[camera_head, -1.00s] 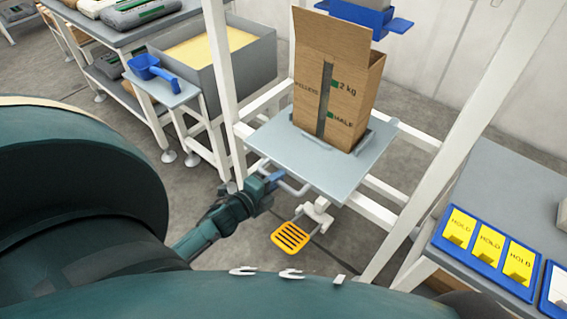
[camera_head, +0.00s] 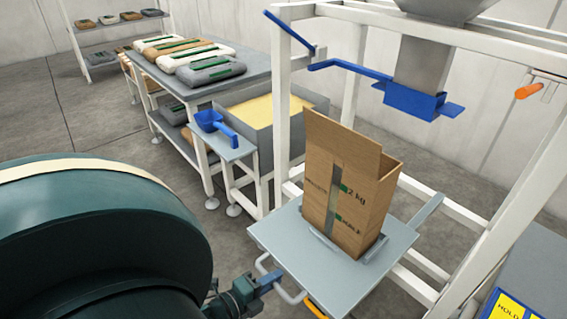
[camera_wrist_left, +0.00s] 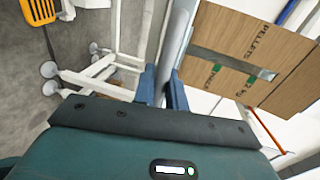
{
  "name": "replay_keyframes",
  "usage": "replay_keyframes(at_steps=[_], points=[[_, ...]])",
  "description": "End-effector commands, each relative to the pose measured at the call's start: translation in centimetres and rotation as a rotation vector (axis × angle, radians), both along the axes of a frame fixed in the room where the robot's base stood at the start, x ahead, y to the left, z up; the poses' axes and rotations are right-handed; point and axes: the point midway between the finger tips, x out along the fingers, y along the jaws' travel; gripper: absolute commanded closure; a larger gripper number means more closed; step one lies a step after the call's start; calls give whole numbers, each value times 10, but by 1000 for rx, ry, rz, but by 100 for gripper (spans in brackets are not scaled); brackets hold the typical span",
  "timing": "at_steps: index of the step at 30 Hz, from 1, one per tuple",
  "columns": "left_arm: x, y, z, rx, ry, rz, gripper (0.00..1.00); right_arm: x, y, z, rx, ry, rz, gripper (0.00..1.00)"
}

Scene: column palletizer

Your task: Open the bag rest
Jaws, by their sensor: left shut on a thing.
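The bag rest (camera_head: 275,236) is a flat grey plate in the white frame, with a grey bar handle (camera_head: 291,297) at its front edge. An open brown paper bag (camera_head: 340,205) marked 2 kg stands upright on it, between low grey rails. My left gripper (camera_head: 268,281) is at the handle, its blue fingers shut on it. The exact grip is partly hidden. My right gripper is not in view.
A blue spout clamp (camera_head: 415,103) hangs under a grey hopper above the bag. White frame posts (camera_head: 283,120) stand around the plate. A grey bin of yellow pellets (camera_head: 270,110) and a blue scoop (camera_head: 212,122) are behind left. A yellow pedal (camera_head: 314,310) is below the plate.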

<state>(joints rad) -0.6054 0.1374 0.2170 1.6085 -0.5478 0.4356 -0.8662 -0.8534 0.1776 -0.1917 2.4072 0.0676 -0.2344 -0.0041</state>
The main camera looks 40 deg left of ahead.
Motion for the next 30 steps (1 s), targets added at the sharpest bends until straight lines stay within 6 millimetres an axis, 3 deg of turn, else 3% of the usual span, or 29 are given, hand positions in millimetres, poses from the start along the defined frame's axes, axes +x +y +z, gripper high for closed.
replay_keyframes(at_steps=[7,20,21,27,30], points=[[-16,1,0,-1,2,0,100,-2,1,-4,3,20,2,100],[-18,1,0,-1,1,-1,100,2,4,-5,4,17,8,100],[-18,1,0,-1,1,-1,86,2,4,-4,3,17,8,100],[-17,1,0,-1,0,0,70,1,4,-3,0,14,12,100],[-17,1,0,0,0,0,68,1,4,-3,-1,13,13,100]])
